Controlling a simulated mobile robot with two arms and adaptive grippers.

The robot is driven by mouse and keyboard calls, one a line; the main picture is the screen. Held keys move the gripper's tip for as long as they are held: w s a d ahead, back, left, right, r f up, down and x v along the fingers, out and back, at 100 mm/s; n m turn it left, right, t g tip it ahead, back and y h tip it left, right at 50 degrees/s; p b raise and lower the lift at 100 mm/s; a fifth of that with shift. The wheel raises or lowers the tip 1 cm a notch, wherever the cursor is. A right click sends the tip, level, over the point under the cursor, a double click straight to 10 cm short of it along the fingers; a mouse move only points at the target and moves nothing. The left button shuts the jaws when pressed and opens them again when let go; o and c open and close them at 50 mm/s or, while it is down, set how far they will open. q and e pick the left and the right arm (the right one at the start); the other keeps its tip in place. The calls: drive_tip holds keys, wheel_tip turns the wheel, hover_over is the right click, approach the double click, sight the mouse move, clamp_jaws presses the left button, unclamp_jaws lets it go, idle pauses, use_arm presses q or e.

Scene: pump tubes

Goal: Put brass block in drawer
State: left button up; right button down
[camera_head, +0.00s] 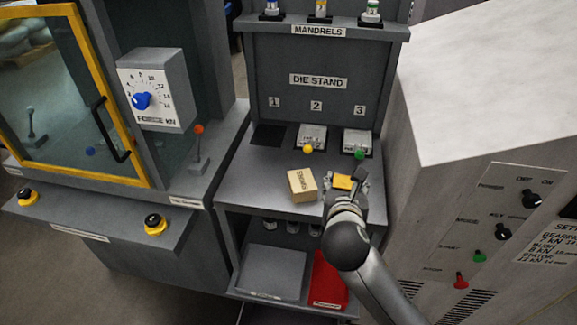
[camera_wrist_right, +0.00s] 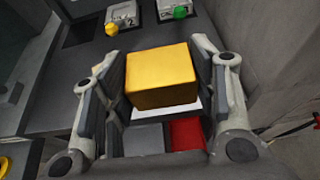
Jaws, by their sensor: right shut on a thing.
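The brass block (camera_wrist_right: 161,78) is a plain yellow-gold block between the fingers of my right gripper (camera_wrist_right: 160,85) in the right wrist view. The gripper is shut on it, with a finger pad against each side. In the head view the block (camera_head: 342,182) shows as a small yellow patch at the gripper's tip, at the front right of the die stand's grey top (camera_head: 245,180). The wrist partly hides it there. I cannot make out which part is the drawer. My left gripper is out of view.
A tan labelled box (camera_head: 302,185) lies just left of the gripper. Dies with yellow (camera_head: 308,149) and green (camera_head: 360,154) knobs stand behind. Below are a grey tray (camera_head: 272,272) and a red one (camera_head: 329,280). A grey cabinet (camera_head: 470,170) stands close on the right.

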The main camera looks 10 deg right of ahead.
drive_tip(key=shift+w+d+r, duration=0.1)
drive_tip(key=shift+w+r, duration=0.1)
drive_tip(key=shift+w, duration=0.6)
drive_tip(key=f+x, duration=0.1)
drive_tip(key=x, duration=0.4)
drive_tip(key=s+f+x, duration=0.1)
drive_tip(key=x, duration=0.8)
drive_tip(key=shift+d+f, duration=0.3)
drive_tip(key=shift+f, duration=0.25)
drive_tip(key=shift+w+d+f, duration=0.25)
drive_tip(key=shift+w+f, duration=0.2)
drive_tip(key=shift+f, duration=1.65)
drive_tip(key=c, duration=1)
unclamp_jaws()
drive_tip(key=shift+s+f, duration=0.1)
drive_tip(key=shift+f, duration=0.2)
drive_tip(key=shift+c, duration=0.2)
drive_tip(key=o, duration=0.5)
drive_tip(key=shift+r, duration=0.1)
